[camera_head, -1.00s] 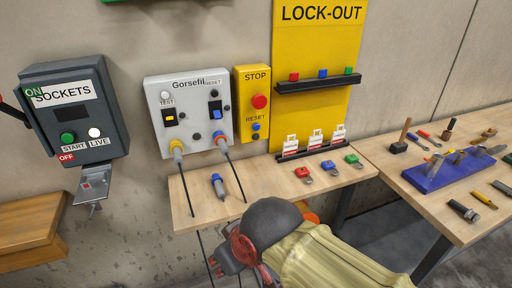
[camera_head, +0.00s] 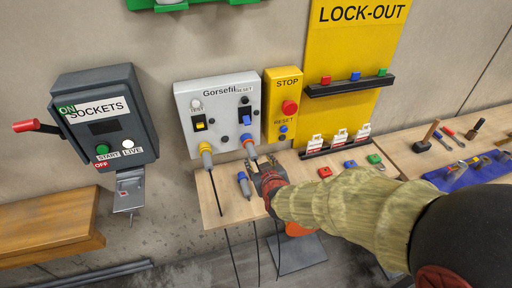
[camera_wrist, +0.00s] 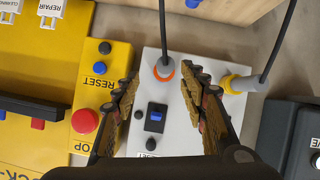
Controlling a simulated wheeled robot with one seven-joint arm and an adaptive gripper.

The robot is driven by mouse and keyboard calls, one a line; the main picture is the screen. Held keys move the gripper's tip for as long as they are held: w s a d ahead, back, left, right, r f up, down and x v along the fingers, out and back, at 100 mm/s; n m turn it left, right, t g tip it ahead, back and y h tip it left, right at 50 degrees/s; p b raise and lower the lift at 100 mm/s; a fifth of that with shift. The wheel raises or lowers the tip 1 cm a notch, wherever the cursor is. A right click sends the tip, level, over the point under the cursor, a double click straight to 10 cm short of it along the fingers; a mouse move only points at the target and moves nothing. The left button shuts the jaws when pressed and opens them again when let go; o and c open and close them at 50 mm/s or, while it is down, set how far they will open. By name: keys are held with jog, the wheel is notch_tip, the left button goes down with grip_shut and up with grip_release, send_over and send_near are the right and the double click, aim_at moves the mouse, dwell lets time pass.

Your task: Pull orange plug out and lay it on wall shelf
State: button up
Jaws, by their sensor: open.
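The orange-ringed plug (camera_head: 251,150) sits in the right socket of the white Gorsefil box (camera_head: 187,108), its cable hanging down. In the wrist view, this plug (camera_wrist: 163,71) shows its orange ring, with the picture upside down. My gripper (camera_head: 265,172) is just below and in front of it. In the wrist view, my open gripper (camera_wrist: 158,88) has a finger on either side of the plug's line, and nothing is held. The wooden wall shelf (camera_head: 211,209) runs below the box. A loose blue plug (camera_head: 244,184) lies on it.
A yellow-ringed plug (camera_head: 206,153) sits in the left socket, close beside. A yellow STOP/RESET box (camera_head: 283,88) stands to the right. A dark SOCKETS box (camera_head: 105,118) with a red lever is at left. Red, blue and green padlocks (camera_head: 349,164) lie on the shelf's right.

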aim_at(252, 152)
jog(key=shift+w+a+f+n+t+p, duration=0.3)
jog(key=shift+w+a+t+p, duration=0.2)
jog(key=shift+w+a+p, duration=0.3)
jog(key=shift+b+x, duration=0.5)
jog(key=shift+x, duration=3.3)
jog(key=shift+c, duration=1.2)
grip_shut()
